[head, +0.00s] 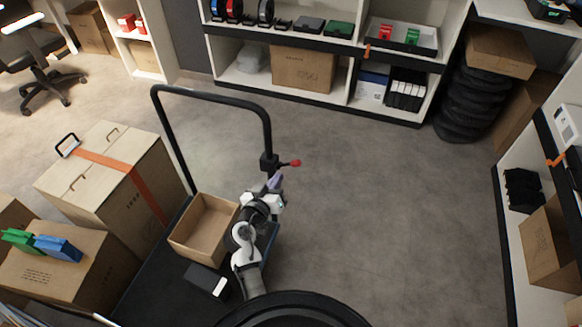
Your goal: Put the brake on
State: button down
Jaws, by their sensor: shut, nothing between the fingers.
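A black cart has a flat dark deck (145,268) and a tall tube handle (215,97). A black block (268,160) sits low on the handle's right post. From it a short lever with a red knob (295,163) sticks out to the right, about level; I take this as the brake lever. My gripper (276,181) is shut and empty, just below the block and to the lower left of the knob. I cannot tell whether its fingertips touch the lever. My arm hides the deck's right part.
On the deck stand an open, seemingly empty carton (205,232) and a small black-and-white box (207,281). Large cartons (105,180) stand close at the left. Shelves (330,98) line the back, with tyres (468,103) at back right. The floor (390,215) right of the cart is clear.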

aim_at(295, 163)
jog(key=w+d+f, duration=0.1)
jog(key=w, duration=0.1)
jog(key=w+d+f+p, duration=0.1)
jog(key=w, duration=0.2)
jog(key=w+d+f, duration=0.1)
jog(key=w+d, duration=0.1)
jog(key=shift+w+f+p, duration=0.3)
jog(key=shift+f+p, duration=0.05)
jog(key=shift+f, duration=0.05)
jog(key=shift+d, duration=0.1)
